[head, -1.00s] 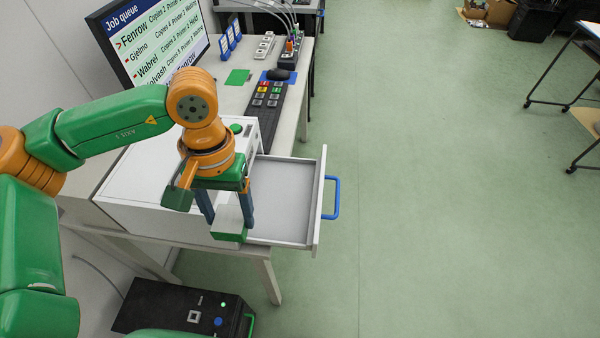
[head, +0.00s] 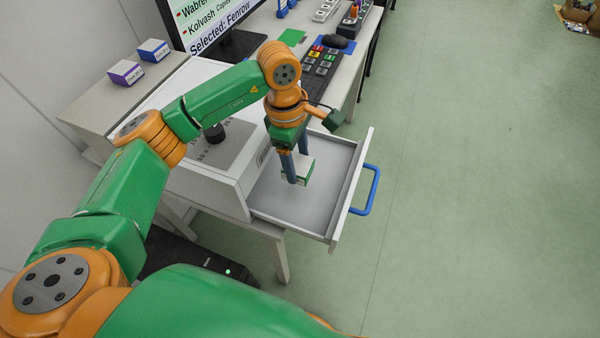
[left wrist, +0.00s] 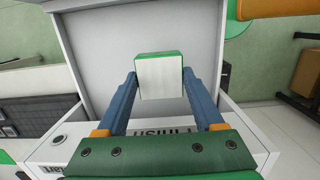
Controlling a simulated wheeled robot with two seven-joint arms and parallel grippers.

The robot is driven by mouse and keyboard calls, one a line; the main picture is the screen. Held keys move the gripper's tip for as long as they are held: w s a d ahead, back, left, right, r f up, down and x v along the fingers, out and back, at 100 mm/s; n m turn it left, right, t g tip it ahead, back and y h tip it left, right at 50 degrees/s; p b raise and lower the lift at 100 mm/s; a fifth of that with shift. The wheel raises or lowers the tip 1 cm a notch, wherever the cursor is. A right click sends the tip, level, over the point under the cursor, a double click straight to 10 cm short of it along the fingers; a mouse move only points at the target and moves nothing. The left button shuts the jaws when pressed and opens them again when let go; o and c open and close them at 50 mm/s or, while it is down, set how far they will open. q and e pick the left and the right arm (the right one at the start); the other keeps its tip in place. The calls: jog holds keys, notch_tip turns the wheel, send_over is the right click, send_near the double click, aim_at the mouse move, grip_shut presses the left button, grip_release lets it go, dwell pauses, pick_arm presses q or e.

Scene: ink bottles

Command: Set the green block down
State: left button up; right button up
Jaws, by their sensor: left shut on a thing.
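The green block, with a white face and green edges, is between the fingers of my left gripper (head: 294,168). In the head view the green block (head: 303,171) is over the floor of the open drawer (head: 270,198); I cannot tell whether it touches the drawer floor. In the left wrist view the green block (left wrist: 160,78) sits between the two blue fingertips, with the drawer's pale inside behind it. My left gripper is shut on the block. My right gripper is not in view.
The drawer sticks out of a white printer-like box (head: 200,165) on a table, its blue handle (head: 371,190) facing right. Two small boxes (head: 126,73) sit at the left. The floor right of the drawer is clear.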

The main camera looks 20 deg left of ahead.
aim_at(297, 171)
pick_arm(q)
notch_tip(297, 171, down, 5)
jog(key=shift+s+r+p, duration=0.1)
jog(key=shift+p, duration=0.2)
jog(key=shift+f, duration=0.35)
jog(key=o, duration=1.4)
jog(key=shift+o, duration=0.2)
jog(key=shift+r, duration=0.3)
jog(key=shift+a+r, duration=0.1)
jog(key=shift+r, duration=0.2)
jog(key=r, duration=0.3)
jog(key=a+r+b, duration=0.1)
jog(key=r, duration=0.7)
jog(key=shift+a+b, duration=0.15)
jog(key=shift+b, duration=0.25)
